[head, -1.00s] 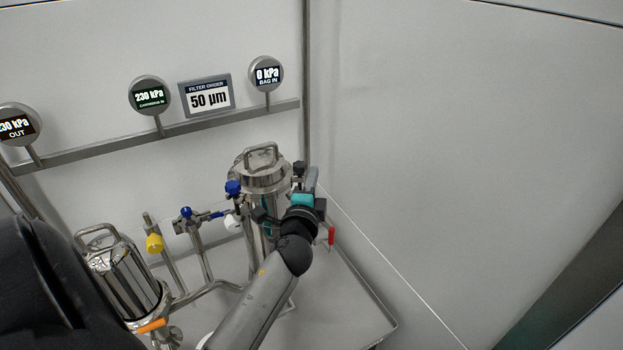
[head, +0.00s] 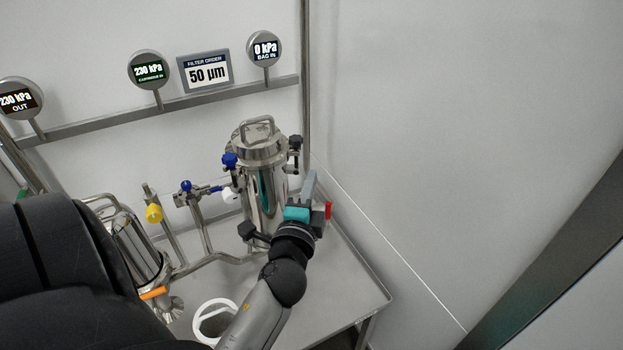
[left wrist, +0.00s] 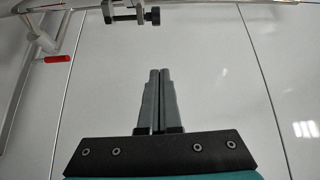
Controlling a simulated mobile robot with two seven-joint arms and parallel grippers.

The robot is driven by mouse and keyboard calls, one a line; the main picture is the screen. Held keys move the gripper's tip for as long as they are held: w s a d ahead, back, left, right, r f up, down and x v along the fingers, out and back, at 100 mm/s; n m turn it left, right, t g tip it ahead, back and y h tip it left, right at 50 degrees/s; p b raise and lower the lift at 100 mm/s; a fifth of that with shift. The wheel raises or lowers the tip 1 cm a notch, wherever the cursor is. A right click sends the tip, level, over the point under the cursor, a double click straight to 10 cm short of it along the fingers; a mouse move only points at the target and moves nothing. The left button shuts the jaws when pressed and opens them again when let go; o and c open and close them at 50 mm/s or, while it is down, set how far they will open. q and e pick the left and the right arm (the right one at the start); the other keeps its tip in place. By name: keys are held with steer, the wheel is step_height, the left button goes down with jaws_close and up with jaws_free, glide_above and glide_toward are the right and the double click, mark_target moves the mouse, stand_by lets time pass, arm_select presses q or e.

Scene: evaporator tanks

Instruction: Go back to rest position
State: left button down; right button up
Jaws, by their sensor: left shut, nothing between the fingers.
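My left gripper (head: 309,185) is beside the right side of the steel bag filter housing (head: 262,190) in the head view. In the left wrist view its two grey fingers (left wrist: 158,75) lie together, shut and empty, against a plain pale background. The gripper covers part of the red-handled valve (head: 328,210) behind it; the red handle (left wrist: 58,59) also shows at the upper left of the wrist view. My right gripper is not in view.
A steel cartridge housing (head: 138,245) stands at left, partly hidden by my dark arm. A white ring-shaped item (head: 213,308) lies on the steel tray (head: 350,300). Valves with blue (head: 186,186) and yellow (head: 154,213) knobs stand between the housings. The wall at right is clear.

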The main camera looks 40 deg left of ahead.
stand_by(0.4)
arm_select(q)
steer(key=s+d+f+n+g+h, duration=0.15)
steer(key=d+f, duration=0.25)
steer(key=f, duration=0.7)
steer(key=s+d+f+n+g+h, duration=0.1)
steer(key=s+d+f+g+h, duration=0.2)
steer(key=f, duration=0.8)
steer(key=s+d+f+n+g+h, duration=0.1)
steer(key=s+d+f+g+h, duration=0.2)
steer(key=f, duration=0.8)
steer(key=s+d+f+n+g, duration=0.1)
steer(key=s+f+n+g, duration=0.1)
steer(key=s+f, duration=0.3)
steer(key=s+d+f+n+g+h, duration=0.1)
steer(key=s+f, duration=0.5)
steer(key=s, duration=0.8)
steer(key=s+d+f+n+g, duration=0.2)
steer(key=s+f+g, duration=0.2)
steer(key=s, duration=0.5)
step_height(320, 180, down, 2)
steer(key=shift+s+n, duration=0.35)
steer(key=shift+s+h, duration=0.1)
steer(key=shift+h, duration=0.15)
